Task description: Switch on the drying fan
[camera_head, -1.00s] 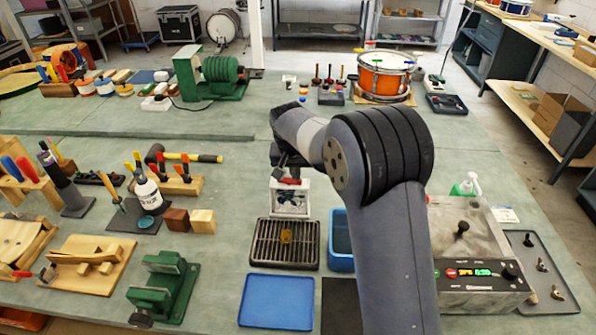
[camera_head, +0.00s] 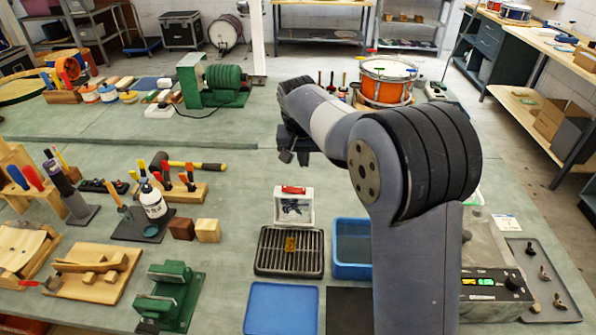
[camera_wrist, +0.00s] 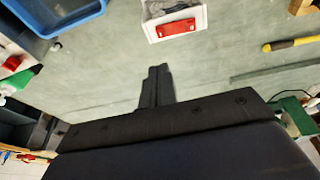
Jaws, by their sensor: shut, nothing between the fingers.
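A small white-framed box (camera_head: 293,208) with grey shapes inside and a red rocker switch (camera_head: 293,190) on top stands on the green bench behind a black rack. It looks like the drying fan. In the wrist view the box (camera_wrist: 172,12) is at the top edge, with its red switch (camera_wrist: 177,27) facing me. I cannot tell whether it is on. My gripper (camera_head: 295,157) is behind and above it, apart from it. In the wrist view my gripper (camera_wrist: 156,72) has its fingers together, empty, pointing toward the box over bare bench.
The black rack (camera_head: 262,262) holds a small yellow piece. A blue bin (camera_head: 352,270) stands right of it. A grey unit (camera_head: 490,292) with a lit display is at the right. Bench around the gripper is clear.

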